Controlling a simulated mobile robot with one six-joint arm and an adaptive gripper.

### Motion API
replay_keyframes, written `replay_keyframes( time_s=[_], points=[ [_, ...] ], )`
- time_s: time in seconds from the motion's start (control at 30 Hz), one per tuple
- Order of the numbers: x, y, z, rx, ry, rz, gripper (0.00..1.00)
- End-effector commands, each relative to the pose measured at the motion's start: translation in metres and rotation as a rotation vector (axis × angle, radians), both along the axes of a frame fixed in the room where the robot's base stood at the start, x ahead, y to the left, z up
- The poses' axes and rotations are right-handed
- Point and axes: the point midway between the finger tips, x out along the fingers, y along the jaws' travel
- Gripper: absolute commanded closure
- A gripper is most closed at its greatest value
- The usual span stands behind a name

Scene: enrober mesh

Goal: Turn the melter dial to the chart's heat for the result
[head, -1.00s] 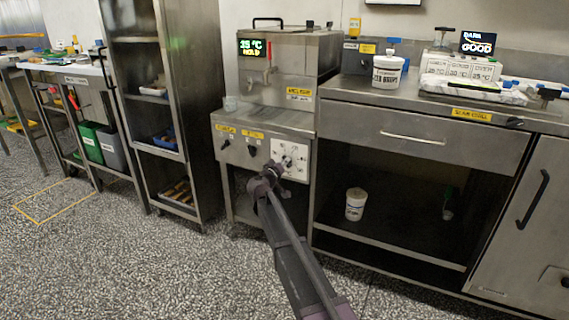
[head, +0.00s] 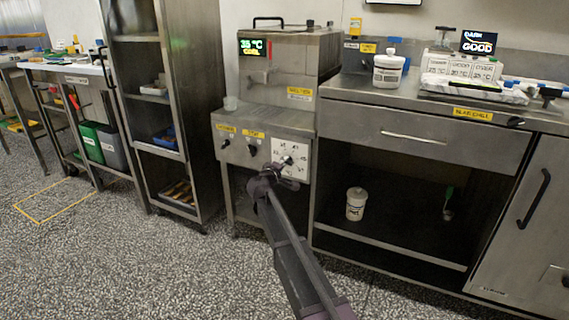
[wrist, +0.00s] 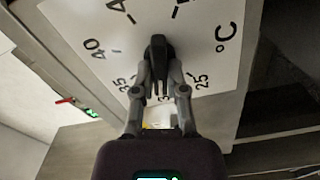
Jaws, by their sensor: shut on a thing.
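The melter (head: 290,65) is a steel cabinet with a green and yellow display (head: 252,47) that seems to read 35 °C over COOL. Its white dial plate (head: 303,146) is on the lower right front. In the wrist view the plate (wrist: 205,50) shows 40, 35, a partly hidden 3-something, 25 and °C. My gripper (wrist: 160,82) is shut on the black dial knob (wrist: 157,48), whose lower end lies between 35 and 25, towards the partly hidden number. The result screen (head: 479,43) reads DARK, GOOD.
Two smaller black knobs (head: 252,150) sit left of the dial. A steel counter (head: 350,92) stands to the right, with a white tub (head: 388,70) on it and another tub (head: 356,204) on the shelf below. A tall rack (head: 190,100) stands left. The floor in front is clear.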

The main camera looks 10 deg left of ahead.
Motion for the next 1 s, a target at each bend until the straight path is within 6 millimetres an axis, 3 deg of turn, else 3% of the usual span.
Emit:
replay_keyframes(
  time_s=[0.33,0.37,0.4,0.47,0.5,1.0],
  points=[
    [0.0017,0.0,0.0004,-0.004,0.0,0.0,1.0],
    [0.0017,0.0,0.0004,-0.004,0.0,0.0,0.8],
    [0.0017,0.0,0.0004,-0.004,0.0,0.0,0.68],
    [0.0015,0.0,0.0003,-0.004,0.0,0.0,0.5],
    [0.0014,0.0001,0.0003,-0.004,0.0,0.0,0.49],
    [-0.0049,0.0024,0.0001,-0.003,0.001,0.001,0.49]
  ],
)
